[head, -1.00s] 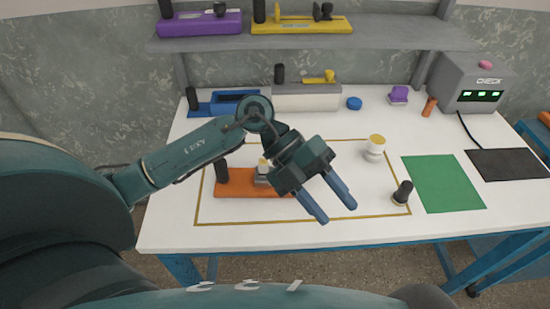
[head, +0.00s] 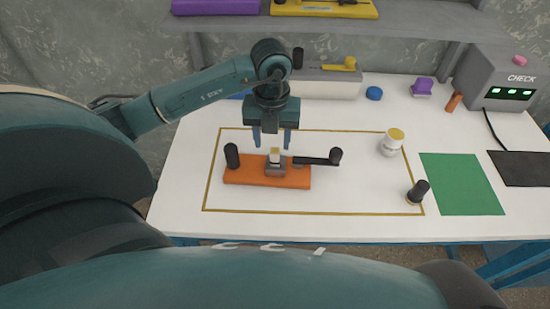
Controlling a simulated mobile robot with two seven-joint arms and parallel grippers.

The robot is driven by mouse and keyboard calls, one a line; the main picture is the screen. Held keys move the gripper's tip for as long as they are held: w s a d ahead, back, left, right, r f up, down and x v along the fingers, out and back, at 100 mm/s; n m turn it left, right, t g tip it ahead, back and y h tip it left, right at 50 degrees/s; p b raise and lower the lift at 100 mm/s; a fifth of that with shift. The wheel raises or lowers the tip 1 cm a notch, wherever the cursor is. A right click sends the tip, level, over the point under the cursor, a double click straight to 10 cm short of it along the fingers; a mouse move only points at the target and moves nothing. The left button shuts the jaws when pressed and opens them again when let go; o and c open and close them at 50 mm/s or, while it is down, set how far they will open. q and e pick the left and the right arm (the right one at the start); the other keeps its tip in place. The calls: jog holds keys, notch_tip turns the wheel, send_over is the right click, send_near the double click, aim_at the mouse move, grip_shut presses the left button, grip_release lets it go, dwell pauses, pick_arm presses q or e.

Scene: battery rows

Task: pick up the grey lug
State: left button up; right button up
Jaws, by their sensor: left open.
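A small grey block with a cream top, which looks like the grey lug (head: 275,170), sits on the orange base (head: 240,176) inside the yellow outline. A black post (head: 232,156) stands at the base's left end. My right gripper is not in view.
A white jar with a yellow lid (head: 391,143) and a black-topped piece (head: 418,191) stand to the right. A green mat (head: 462,184) and the check box (head: 497,78) are farther right. A white fixture (head: 330,86) stands behind. The outlined area's front right is clear.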

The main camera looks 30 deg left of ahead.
aim_at(275, 151)
pick_arm(q)
jog(key=f, duration=0.3)
jog(key=f+p, duration=0.1)
jog(key=f, duration=0.1)
jog(key=shift+w+d+f, duration=0.1)
jog(key=shift+w+d, duration=0.1)
jog(key=shift+w, duration=0.1)
grip_shut()
